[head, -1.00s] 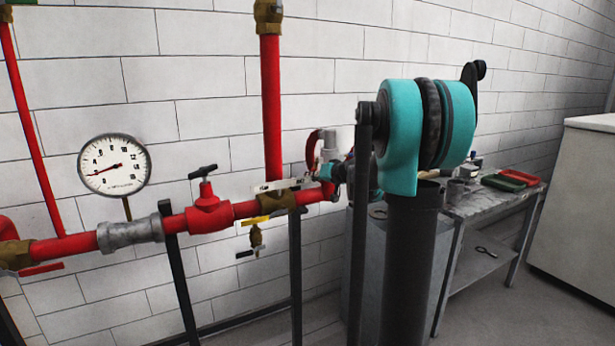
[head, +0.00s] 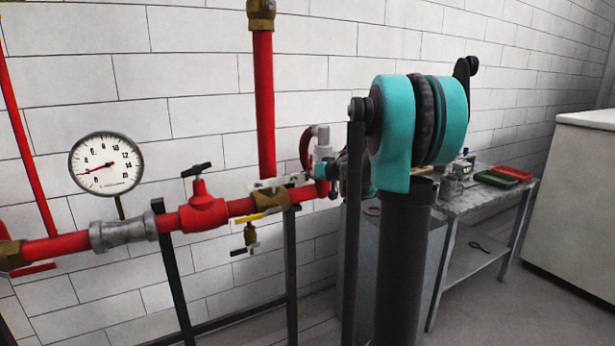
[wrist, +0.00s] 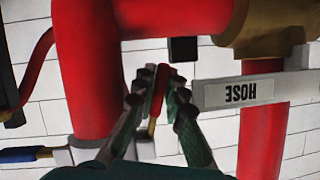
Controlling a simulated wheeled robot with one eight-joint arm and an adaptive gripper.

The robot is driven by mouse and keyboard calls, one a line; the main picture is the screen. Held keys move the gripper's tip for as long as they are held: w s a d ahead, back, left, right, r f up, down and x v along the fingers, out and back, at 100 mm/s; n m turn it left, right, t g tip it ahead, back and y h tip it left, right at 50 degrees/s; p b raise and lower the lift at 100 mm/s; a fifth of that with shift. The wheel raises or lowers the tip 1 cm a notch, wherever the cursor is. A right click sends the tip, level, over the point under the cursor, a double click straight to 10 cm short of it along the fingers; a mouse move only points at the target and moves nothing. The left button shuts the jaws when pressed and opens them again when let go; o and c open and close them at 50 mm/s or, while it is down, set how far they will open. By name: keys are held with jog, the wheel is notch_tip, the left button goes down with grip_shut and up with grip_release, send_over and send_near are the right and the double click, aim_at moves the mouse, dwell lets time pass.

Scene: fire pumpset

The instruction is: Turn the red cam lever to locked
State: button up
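In the wrist view a slim red lever (wrist: 160,84) with a brass-coloured end lies between the two fingers of my gripper (wrist: 162,76). I take it to be the red cam lever. The fingers are drawn in close on both sides of it and appear to hold it. In the head view my gripper shows only in part, as a small teal and dark shape beside the right end of the red pipe; my arm hides much of it. The lever cannot be made out clearly there.
A red pipe run (head: 70,246) with a pressure gauge (head: 106,163), a red valve (head: 203,211) and a yellow-handled valve (head: 250,218) stands along the white wall. A HOSE label (wrist: 239,92) sits close beside my fingers. A metal table (head: 455,205) stands behind my arm.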

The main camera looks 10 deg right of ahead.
jog(key=o, duration=0.3)
jog(key=shift+o, duration=0.2)
